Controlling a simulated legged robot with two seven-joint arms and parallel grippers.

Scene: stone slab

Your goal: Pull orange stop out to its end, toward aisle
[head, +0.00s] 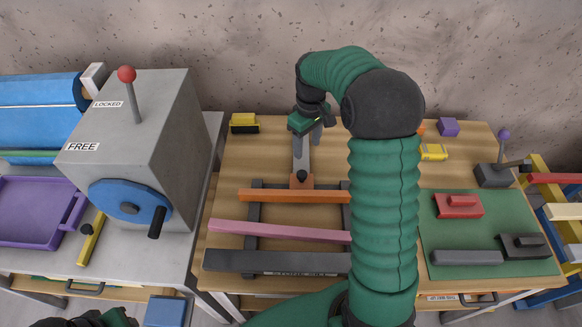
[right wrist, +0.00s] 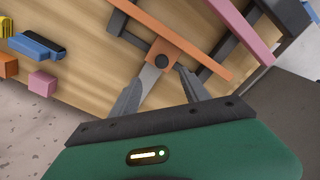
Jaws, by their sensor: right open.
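The orange stop (head: 301,181) is a small orange block with a black knob, at the near end of a grey rail (head: 301,155) on the wooden bench. In the right wrist view the stop (right wrist: 153,47) lies just beyond the fingertips. An orange bar (head: 290,196) runs crosswise just in front of it. My right gripper (head: 309,137) is open over the rail, behind the stop. In the right wrist view its fingers (right wrist: 159,77) stand apart on either side of the rail, with nothing held.
A pink bar (head: 275,231) and a dark grey bar (head: 270,261) lie nearer on a dark frame. A grey box with a blue handwheel (head: 130,200) stands left. A speckled wall (head: 230,50) closes the back.

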